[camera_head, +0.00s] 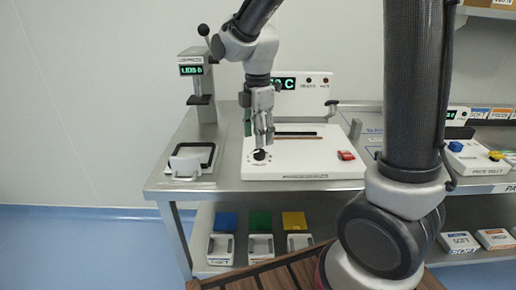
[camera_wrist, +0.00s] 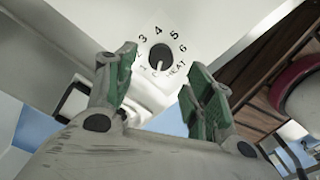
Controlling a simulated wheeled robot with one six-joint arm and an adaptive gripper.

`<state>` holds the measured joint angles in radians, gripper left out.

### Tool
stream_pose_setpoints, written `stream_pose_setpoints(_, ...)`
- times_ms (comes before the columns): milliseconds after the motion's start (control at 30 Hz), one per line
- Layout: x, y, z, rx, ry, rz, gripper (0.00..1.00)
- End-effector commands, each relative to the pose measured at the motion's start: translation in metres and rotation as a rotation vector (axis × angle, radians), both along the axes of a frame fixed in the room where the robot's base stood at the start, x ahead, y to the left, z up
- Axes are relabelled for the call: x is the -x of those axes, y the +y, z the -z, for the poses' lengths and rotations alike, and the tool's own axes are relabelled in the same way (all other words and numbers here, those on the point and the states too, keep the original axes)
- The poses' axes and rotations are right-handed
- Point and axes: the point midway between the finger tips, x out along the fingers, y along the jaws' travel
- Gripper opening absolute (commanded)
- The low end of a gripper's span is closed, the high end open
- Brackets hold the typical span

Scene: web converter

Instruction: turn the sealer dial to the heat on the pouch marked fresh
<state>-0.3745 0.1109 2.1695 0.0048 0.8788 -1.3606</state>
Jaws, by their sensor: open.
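The sealer (camera_head: 305,160) is a white machine on the steel bench, with a black dial (camera_head: 260,155) at its front left. My gripper (camera_head: 262,142) hangs just above the dial, fingers pointing down. In the wrist view the dial (camera_wrist: 160,56) sits ahead, between and beyond the two green-padded fingers of my gripper (camera_wrist: 160,78), which are open and apart from it. Numbers up to 6 and the word HEAT ring the dial. Its white mark points down in that view, near the gap between the low numbers and HEAT. I cannot identify a pouch marked fresh.
A red switch (camera_head: 346,155) is on the sealer's right. Left stand a lever press (camera_head: 200,85) with a green display and a black-framed tray (camera_head: 190,160). A partly hidden green display (camera_head: 286,83) is behind my gripper. Bins fill the lower shelf; another machine (camera_head: 475,158) stands right.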

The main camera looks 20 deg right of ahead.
Motion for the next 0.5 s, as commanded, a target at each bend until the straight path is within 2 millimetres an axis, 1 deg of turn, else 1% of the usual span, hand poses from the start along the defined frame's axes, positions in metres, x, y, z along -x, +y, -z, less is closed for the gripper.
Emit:
stream_pose_setpoints(33, 0.001, -0.001, 0.010, 0.002, 0.004, 0.001, 0.53)
stream_pose_setpoints(200, 0.001, -0.001, 0.036, 0.002, 0.003, 0.003, 0.53)
stream_pose_setpoints(333, 0.001, -0.001, 0.047, 0.000, 0.000, 0.003, 0.53)
stream_pose_setpoints(500, 0.001, -0.001, 0.051, 0.000, -0.001, 0.004, 0.53)
